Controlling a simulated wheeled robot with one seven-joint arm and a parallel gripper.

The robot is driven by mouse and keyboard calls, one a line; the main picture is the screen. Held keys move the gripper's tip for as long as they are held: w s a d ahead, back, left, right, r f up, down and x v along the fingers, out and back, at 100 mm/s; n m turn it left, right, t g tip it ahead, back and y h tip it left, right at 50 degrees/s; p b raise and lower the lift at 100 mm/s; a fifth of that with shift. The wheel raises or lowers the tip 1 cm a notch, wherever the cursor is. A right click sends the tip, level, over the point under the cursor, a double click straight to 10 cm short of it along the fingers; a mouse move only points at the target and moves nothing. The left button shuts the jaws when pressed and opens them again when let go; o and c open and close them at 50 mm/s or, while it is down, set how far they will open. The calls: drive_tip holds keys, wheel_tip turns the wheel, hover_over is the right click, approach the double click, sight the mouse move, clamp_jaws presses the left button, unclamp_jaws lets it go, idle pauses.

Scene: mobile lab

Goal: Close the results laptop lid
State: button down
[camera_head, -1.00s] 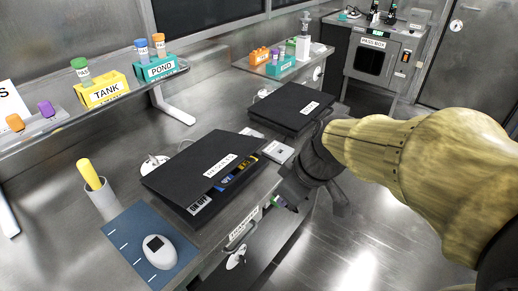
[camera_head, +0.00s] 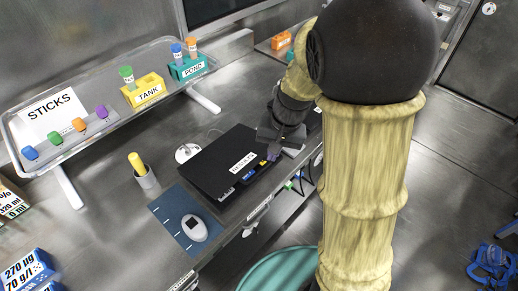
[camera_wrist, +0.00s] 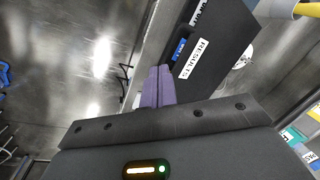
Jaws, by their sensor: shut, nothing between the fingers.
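The results laptop (camera_head: 222,158) is black, with a white RESULTS label on its lid. It lies on the steel bench in the head view. Its lid is low but not flat: a gap at the front edge shows blue and yellow parts below. The lid also shows in the wrist view (camera_wrist: 222,25). My gripper (camera_head: 273,152) is at the laptop's right front corner, its purple fingers shut and empty. In the wrist view the fingers (camera_wrist: 158,82) point toward the laptop's edge. I cannot tell whether they touch the lid.
A blue mat (camera_head: 166,208) with a white mouse-like device (camera_head: 194,228) lies left of the laptop. A grey cup (camera_head: 148,182) with a yellow item stands behind the mat. A raised shelf (camera_head: 100,128) holds the TANK rack (camera_head: 145,91) and POND rack (camera_head: 187,68).

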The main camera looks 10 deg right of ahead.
sight(260, 172)
drive_tip(key=w+a+r+m+g+h+p, duration=0.1)
drive_tip(key=m+p, duration=0.6)
drive_tip(key=p, duration=0.7)
drive_tip(key=w+a+r+h, duration=0.1)
drive_tip(key=w+a+r, duration=0.1)
drive_tip(key=a+r, duration=0.1)
drive_tip(key=shift+r+m+h, duration=0.3)
drive_tip(key=shift+r+h, duration=0.1)
drive_tip(key=shift+r, duration=0.4)
drive_tip(key=shift+f, duration=0.1)
drive_tip(key=f+p, duration=0.1)
drive_tip(key=f, duration=0.3)
drive_tip(key=f+p, duration=0.1)
drive_tip(key=f, duration=0.4)
drive_tip(key=f+p, duration=0.1)
drive_tip(key=f, duration=0.3)
drive_tip(key=shift+s+d+f, duration=0.25)
drive_tip(key=shift+s+f, duration=0.1)
drive_tip(key=shift+f, duration=0.05)
